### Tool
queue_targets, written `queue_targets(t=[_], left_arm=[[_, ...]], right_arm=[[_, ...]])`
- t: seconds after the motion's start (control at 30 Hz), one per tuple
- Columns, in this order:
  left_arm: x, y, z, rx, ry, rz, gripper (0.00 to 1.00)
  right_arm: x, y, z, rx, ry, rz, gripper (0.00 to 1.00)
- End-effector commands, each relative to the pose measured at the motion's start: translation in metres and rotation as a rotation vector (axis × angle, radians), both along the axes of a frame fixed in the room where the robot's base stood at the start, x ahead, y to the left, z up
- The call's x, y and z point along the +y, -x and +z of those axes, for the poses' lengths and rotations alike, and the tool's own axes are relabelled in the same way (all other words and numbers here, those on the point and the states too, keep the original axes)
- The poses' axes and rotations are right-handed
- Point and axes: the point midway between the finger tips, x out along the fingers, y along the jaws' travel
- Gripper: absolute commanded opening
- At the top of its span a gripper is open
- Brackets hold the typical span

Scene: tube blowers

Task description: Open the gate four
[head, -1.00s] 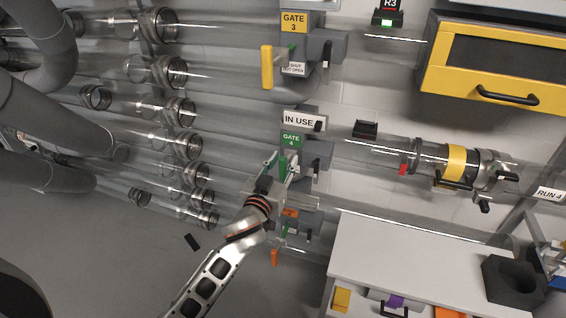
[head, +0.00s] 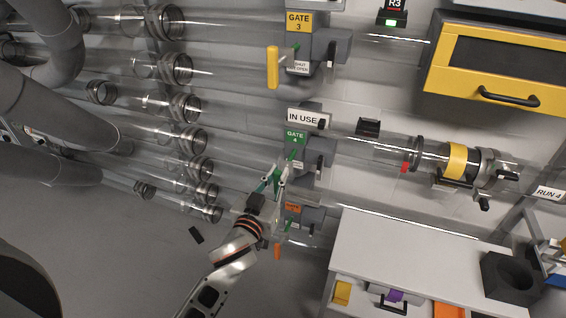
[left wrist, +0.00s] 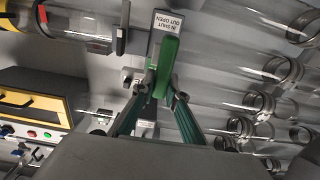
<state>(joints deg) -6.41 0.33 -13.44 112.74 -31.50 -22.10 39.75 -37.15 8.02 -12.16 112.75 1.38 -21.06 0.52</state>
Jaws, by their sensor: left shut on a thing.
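Gate four (head: 315,152) is a grey housing on a clear tube, marked by a green GATE 4 label (head: 296,136) under a white IN USE sign (head: 307,118). Its green handle (head: 277,179) stands out left of and below the label. My left gripper (head: 275,184) is shut on this handle. In the left wrist view the green handle (left wrist: 167,66) lies between the fingertips of the left gripper (left wrist: 158,92). A white plate reading IN SHUT, OUT OPEN (left wrist: 168,22) is just behind it. My right gripper is not in view.
Gate three with a yellow handle (head: 272,67) is above; a gate with an orange label (head: 293,209) and orange handle (head: 277,252) is close below. Clear tubes run across the wall. A white cabinet (head: 420,248) stands at lower right.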

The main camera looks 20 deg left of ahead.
Motion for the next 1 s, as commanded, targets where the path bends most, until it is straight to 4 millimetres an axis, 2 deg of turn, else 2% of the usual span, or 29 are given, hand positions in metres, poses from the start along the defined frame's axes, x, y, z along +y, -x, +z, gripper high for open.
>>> queue_targets(t=[0.17,0.47,0.5,0.57,0.87,1.0], left_arm=[[0.0,0.014,0.0,0.001,0.003,0.0,0.0],[0.001,0.015,0.0,0.0,0.002,0.0,0.0],[0.001,0.015,0.0,0.0,0.002,0.0,0.18],[0.001,0.014,0.0,0.0,0.001,0.0,0.31],[0.001,0.015,0.0,0.0,0.0,0.001,0.31],[0.001,0.021,0.0,0.001,0.001,0.001,0.31]], right_arm=[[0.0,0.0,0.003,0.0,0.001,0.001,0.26],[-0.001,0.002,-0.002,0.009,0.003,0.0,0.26],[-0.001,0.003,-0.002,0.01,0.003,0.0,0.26],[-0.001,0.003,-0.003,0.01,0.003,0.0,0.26],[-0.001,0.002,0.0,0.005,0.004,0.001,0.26],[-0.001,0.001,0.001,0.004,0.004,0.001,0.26]])
